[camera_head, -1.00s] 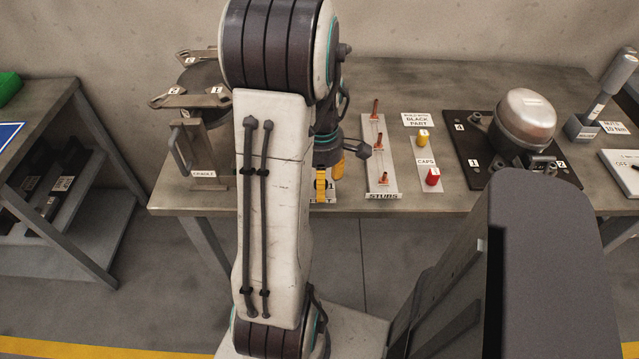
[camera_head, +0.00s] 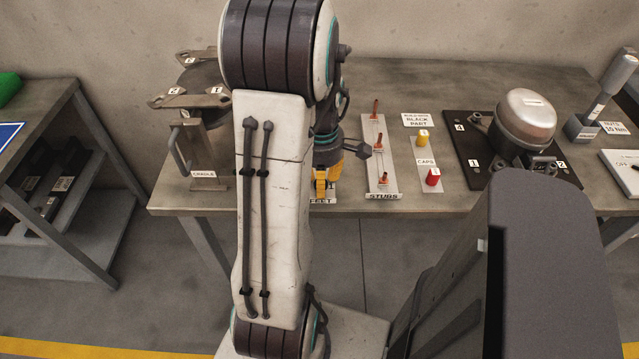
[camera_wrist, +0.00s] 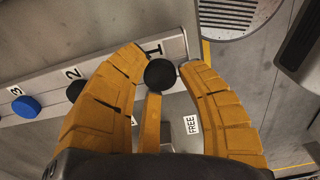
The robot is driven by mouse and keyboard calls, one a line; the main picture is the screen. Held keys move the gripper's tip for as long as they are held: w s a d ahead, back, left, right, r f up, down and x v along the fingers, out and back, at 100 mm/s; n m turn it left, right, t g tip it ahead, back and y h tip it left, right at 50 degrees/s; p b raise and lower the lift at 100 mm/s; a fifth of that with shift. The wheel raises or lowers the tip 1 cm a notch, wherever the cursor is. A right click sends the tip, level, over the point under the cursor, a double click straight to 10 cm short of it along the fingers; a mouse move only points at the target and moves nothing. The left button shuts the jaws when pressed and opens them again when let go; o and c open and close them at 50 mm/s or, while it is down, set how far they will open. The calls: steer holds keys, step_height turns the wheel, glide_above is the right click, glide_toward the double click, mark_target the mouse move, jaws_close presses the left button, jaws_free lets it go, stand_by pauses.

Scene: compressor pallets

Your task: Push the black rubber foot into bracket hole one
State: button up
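A round black rubber foot (camera_wrist: 160,74) sits at label 1 of the feet rack (camera_wrist: 106,55) in the wrist view. My gripper (camera_wrist: 163,58) has its yellow fingers on both sides of this foot. A narrow gap shows on the right; contact on the left is unclear. A narrow yellow piece of my gripper reaches toward the foot from below. In the head view my gripper (camera_head: 325,182) is low over the rack by the FEET label, and the foot is hidden. The bracket (camera_head: 205,101) with numbered arms lies on the cradle (camera_head: 202,150) at left, partly behind my arm; its holes are unclear.
Another black foot (camera_wrist: 75,90) and a blue foot (camera_wrist: 26,106) sit at labels 2 and 3. Right of my gripper stand a stubs rack (camera_head: 378,150), a caps plate (camera_head: 426,162) and a compressor (camera_head: 525,120) on a dark plate. The bench front edge is close.

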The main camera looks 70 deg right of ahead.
jaws_close()
steer(key=shift+r, duration=0.25)
steer(key=shift+r+p, duration=2.45)
steer(key=shift+r, duration=0.3)
